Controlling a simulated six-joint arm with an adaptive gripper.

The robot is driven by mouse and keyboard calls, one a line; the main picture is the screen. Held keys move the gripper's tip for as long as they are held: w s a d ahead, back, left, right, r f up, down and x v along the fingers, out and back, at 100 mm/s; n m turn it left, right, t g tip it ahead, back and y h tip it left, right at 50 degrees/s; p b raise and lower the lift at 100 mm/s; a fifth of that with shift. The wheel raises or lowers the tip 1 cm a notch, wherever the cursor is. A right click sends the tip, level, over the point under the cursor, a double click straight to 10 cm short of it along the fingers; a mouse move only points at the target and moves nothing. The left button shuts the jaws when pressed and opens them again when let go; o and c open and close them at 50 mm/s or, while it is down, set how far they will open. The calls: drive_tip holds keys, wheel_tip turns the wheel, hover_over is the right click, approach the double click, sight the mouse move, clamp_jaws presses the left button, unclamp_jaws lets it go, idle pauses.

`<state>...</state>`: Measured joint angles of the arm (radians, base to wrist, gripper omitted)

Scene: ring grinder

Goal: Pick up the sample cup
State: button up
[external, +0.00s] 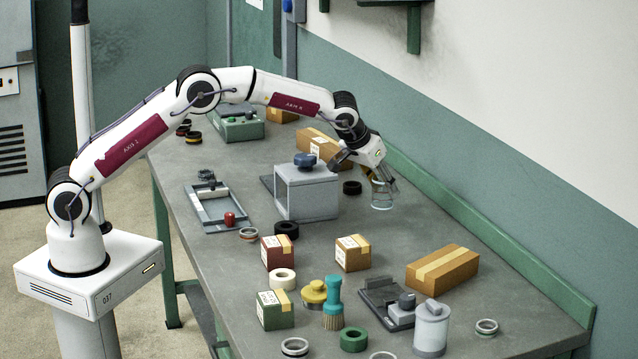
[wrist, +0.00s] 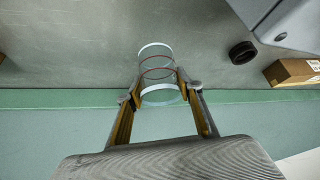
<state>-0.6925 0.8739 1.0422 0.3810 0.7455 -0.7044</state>
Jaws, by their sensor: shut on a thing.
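The sample cup (external: 381,194) is a clear glass-like cylinder at the back right of the grey box-shaped machine. It also shows in the wrist view (wrist: 157,72), with thin red rings around its wall and a pale rim. My gripper (external: 379,180) is shut on the cup, with one finger on each side near its upper end. In the wrist view the two fingers (wrist: 160,95) press against the cup's sides. The cup looks roughly upright. Whether its bottom touches the bench or is slightly above it, I cannot tell.
The grey machine (external: 307,192) stands close on the left. A black ring (external: 352,188) lies beside the cup. A cardboard box (external: 318,146) is behind, and the green back rail (external: 480,228) runs along the right. Bench space in front of the cup is clear.

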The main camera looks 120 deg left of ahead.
drive_tip(key=shift+r, duration=2.95)
drive_tip(key=shift+d, duration=0.1)
